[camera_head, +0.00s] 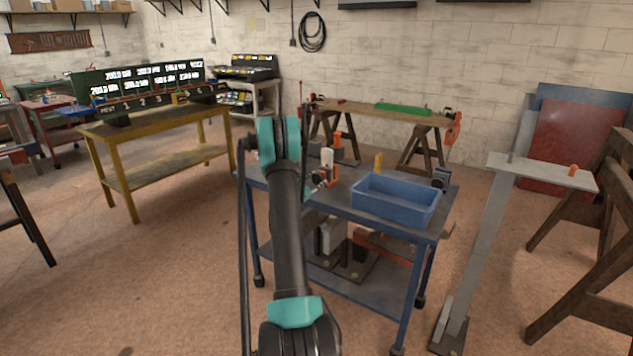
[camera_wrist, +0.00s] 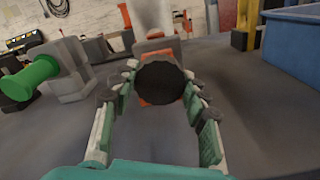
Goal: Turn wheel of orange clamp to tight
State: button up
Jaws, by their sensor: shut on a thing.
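A dark, round, ridged wheel (camera_wrist: 160,83) faces my wrist camera in the middle of the wrist view. It stands in front of the orange body of the clamp (camera_wrist: 150,57), which it partly hides. My gripper (camera_wrist: 159,88) is shut on the wheel, with one finger at each side of the rim. In the head view my arm hides most of the gripper; small orange parts show on the blue cart just right of the arm. The wheel's tightness cannot be seen.
A blue bin (camera_head: 395,203) stands on the blue cart (camera_head: 300,196), right of the clamp. A yellow block (camera_wrist: 240,38) is beside the bin. A green cylinder (camera_wrist: 28,80) on a grey body stands left of my gripper. A grey cylinder (camera_wrist: 155,15) rises behind the clamp.

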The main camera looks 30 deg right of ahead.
jog(key=m, duration=0.5)
jog(key=shift+m, duration=0.3)
jog(key=m, duration=1.3)
jog(key=shift+m, duration=0.4)
jog(key=o, duration=1.2)
